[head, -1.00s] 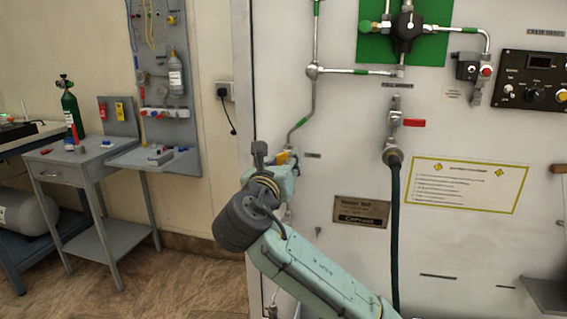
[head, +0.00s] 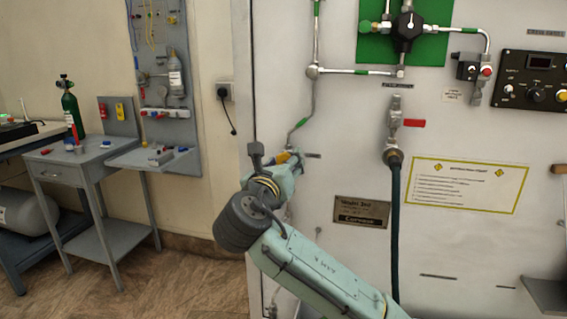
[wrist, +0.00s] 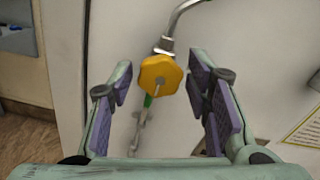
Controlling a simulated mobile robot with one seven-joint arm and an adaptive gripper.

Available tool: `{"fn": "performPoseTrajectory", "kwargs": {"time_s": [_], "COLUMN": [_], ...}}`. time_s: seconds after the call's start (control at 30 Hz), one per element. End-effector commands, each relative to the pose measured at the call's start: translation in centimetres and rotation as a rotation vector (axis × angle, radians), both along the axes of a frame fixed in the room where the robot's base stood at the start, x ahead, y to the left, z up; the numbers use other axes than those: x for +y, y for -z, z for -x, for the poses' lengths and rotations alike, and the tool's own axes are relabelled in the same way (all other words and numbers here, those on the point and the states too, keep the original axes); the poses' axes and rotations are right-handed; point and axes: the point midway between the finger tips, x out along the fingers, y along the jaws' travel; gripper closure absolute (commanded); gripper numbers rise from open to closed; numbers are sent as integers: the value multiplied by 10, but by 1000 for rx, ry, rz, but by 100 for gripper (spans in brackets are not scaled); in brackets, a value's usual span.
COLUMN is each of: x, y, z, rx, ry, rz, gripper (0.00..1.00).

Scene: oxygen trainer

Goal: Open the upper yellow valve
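The upper yellow valve is a round, scalloped yellow knob (wrist: 160,75) on a metal pipe, seen in the middle of the wrist view. In the head view a small yellow part of it (head: 283,157) shows just past my wrist, and my arm hides the rest. My gripper (wrist: 161,92) is open, with one purple-padded finger on each side of the knob. In the wrist view both fingers look clear of the knob. I cannot tell how deep the knob lies between them.
The white panel (head: 340,260) carries pipes, a red-handled valve (head: 413,123) with a dark hose (head: 395,230), and a control box (head: 535,80) at the right. A grey table (head: 85,160) with a green cylinder (head: 70,105) stands at the left. Floor between table and panel is clear.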

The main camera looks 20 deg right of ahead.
Motion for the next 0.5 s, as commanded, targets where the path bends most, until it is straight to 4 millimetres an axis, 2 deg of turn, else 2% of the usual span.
{"fn": "performPoseTrajectory", "kwargs": {"time_s": [0.37,0.5], "x": [1,7], "y": [0,-1], "z": [1,9], "rx": [-1,-3], "ry": [0,-2], "rz": [0,1], "gripper": [48,48]}}
